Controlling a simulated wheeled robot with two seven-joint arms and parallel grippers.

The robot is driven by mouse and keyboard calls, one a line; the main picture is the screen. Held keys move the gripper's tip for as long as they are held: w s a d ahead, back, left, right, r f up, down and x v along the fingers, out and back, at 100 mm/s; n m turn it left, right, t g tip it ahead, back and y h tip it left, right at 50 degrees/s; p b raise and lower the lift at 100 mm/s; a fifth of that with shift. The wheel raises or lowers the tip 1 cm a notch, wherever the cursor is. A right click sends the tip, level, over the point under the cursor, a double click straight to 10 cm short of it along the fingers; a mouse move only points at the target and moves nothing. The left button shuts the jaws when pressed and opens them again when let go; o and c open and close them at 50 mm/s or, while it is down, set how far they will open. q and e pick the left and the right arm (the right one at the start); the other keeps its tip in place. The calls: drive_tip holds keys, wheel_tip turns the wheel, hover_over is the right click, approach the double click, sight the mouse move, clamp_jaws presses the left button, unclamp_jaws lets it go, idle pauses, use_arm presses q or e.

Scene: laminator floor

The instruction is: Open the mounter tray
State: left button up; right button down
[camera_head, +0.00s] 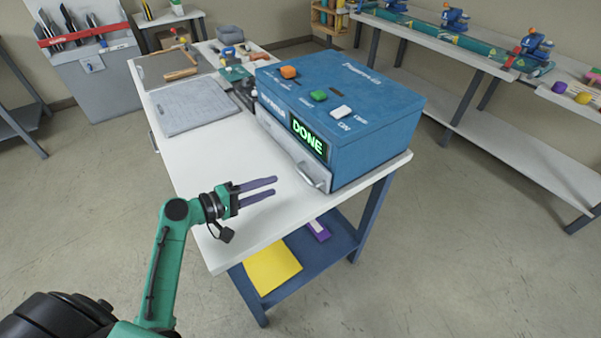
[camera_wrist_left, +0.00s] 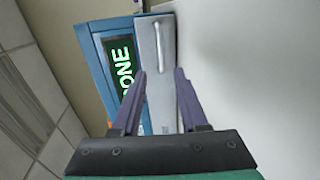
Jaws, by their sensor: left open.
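The mounter is a blue box (camera_head: 370,118) on the white table, with a lit green "DONE" display (camera_head: 308,137) on its front. Its tray is a grey front panel (camera_head: 279,138) low on the box, with a metal bar handle (camera_head: 312,177) near the right end; the tray looks shut. In the left wrist view the tray front (camera_wrist_left: 159,75) and its handle (camera_wrist_left: 157,40) lie ahead, between and beyond the fingers. My left gripper (camera_head: 276,187) is open and empty over the table, in front of the handle and apart from it. My right gripper is out of view.
The white table (camera_head: 190,165) has free room left of the mounter. A grey flat board (camera_head: 192,106) and tools lie farther back. A lower blue shelf holds a yellow sheet (camera_head: 272,267) and a purple item (camera_head: 318,230). A long bench (camera_head: 500,130) stands at right.

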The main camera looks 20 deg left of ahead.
sight(303, 175)
use_arm(q)
drive_tip(key=x, duration=0.5)
drive_tip(key=shift+w+d+r+p, duration=0.1)
drive_tip(key=shift+w+d+p, duration=0.2)
drive_tip(key=shift+p, duration=0.1)
drive_tip(key=x, duration=0.4)
drive_tip(key=shift+w+d+f+p, duration=0.15)
drive_tip(key=shift+f+p, duration=0.05)
drive_tip(key=shift+p, duration=0.1)
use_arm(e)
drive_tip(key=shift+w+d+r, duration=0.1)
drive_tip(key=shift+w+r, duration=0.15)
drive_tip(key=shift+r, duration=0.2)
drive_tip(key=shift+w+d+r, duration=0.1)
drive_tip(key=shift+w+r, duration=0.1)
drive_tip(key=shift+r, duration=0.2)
use_arm(q)
clamp_jaws()
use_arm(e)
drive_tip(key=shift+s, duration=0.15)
